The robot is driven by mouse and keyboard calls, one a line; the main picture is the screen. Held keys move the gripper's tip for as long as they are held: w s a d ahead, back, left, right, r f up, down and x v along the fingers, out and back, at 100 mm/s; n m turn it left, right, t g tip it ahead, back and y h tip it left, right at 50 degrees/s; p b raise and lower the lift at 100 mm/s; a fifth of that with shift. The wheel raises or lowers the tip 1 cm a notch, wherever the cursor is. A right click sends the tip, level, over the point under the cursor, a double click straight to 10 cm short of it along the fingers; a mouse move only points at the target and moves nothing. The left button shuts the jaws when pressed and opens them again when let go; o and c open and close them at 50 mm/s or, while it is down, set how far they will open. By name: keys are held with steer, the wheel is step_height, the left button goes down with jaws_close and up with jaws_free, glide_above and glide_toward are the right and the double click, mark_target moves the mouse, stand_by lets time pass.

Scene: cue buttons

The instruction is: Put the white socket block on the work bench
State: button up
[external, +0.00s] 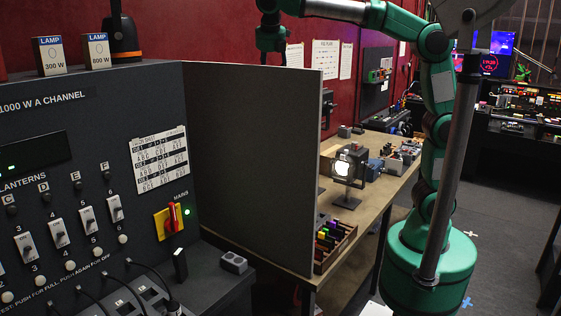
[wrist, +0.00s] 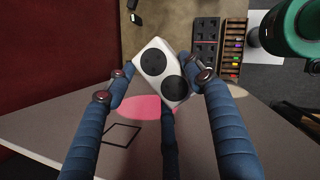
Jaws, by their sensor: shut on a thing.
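The white socket block (wrist: 165,70), with two black round sockets on its face, is held tilted between the blue fingers of my gripper (wrist: 157,72) in the wrist view. In the external view my gripper (external: 271,42) is high up near the red wall, above and behind the grey partition; I cannot make out the block there. The wooden work bench (external: 345,220) stands beyond the partition, to the right. A brown surface that looks like it shows beyond the block in the wrist view (wrist: 182,28).
The grey partition (external: 255,160) stands between the dimmer panel (external: 80,170) and the bench. A lit lamp (external: 345,167), a rack of coloured pieces (external: 335,245) and small blocks occupy parts of the bench. A grey two-hole block (external: 233,262) lies on the panel's ledge.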

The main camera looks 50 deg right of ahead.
steer(key=w+d+f+m+b, duration=0.1)
steer(key=w+d+f, duration=0.25)
steer(key=f, duration=0.55)
steer(key=w+d+f+m+b, duration=0.15)
steer(key=w+f, duration=0.35)
steer(key=f, duration=0.5)
steer(key=w+d+f, duration=0.3)
steer(key=w+f, duration=0.1)
steer(key=f, duration=0.5)
steer(key=d+f+m+g+p, duration=0.1)
steer(key=d+f, duration=0.4)
steer(key=f, duration=0.7)
steer(key=d+f+m+g+h+p, duration=0.1)
steer(key=d+f+m, duration=0.3)
steer(key=f, duration=0.9)
steer(key=shift+w+d+f+m+g+p, duration=0.15)
steer(key=shift+d+m+g+p, duration=0.25)
steer(key=shift+d+p, duration=0.45)
steer(key=shift+d, duration=0.1)
steer(key=shift+f+b, duration=0.75)
steer(key=shift+f, duration=2.35)
steer(key=shift+f+b, duration=0.35)
steer(key=shift+f, duration=1.55)
